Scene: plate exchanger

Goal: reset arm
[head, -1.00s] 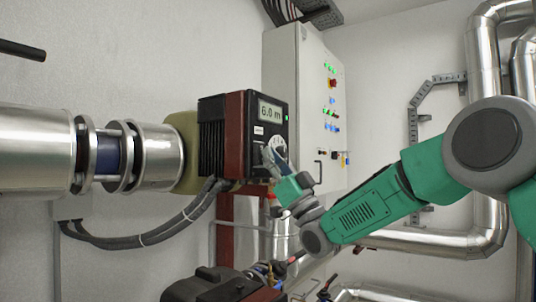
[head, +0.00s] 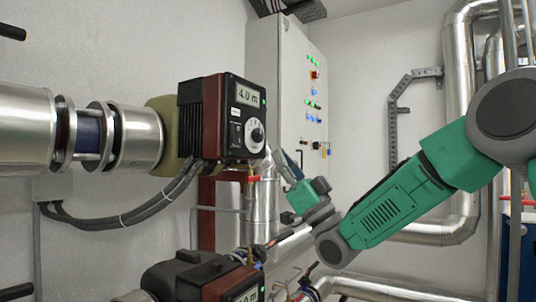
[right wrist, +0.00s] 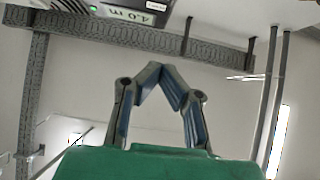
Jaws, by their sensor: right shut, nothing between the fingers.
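My right arm comes in from the right in the head view. Its gripper (head: 281,160) is just right of and slightly below the pump control box (head: 221,117), apart from its dial (head: 257,135). The box is dark red and black, and its display (head: 247,95) reads 4.0 m. In the right wrist view my right gripper (right wrist: 161,68) has its fingertips together, with nothing between them. The display (right wrist: 130,16) shows upside down at the top of that view. My left gripper is not in view.
A grey control cabinet (head: 283,95) with lit buttons stands behind the gripper. A second pump (head: 205,279) sits below. Silver pipes (head: 138,139) run at the left and more (head: 459,90) at the right. Black cables (head: 130,215) hang under the control box.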

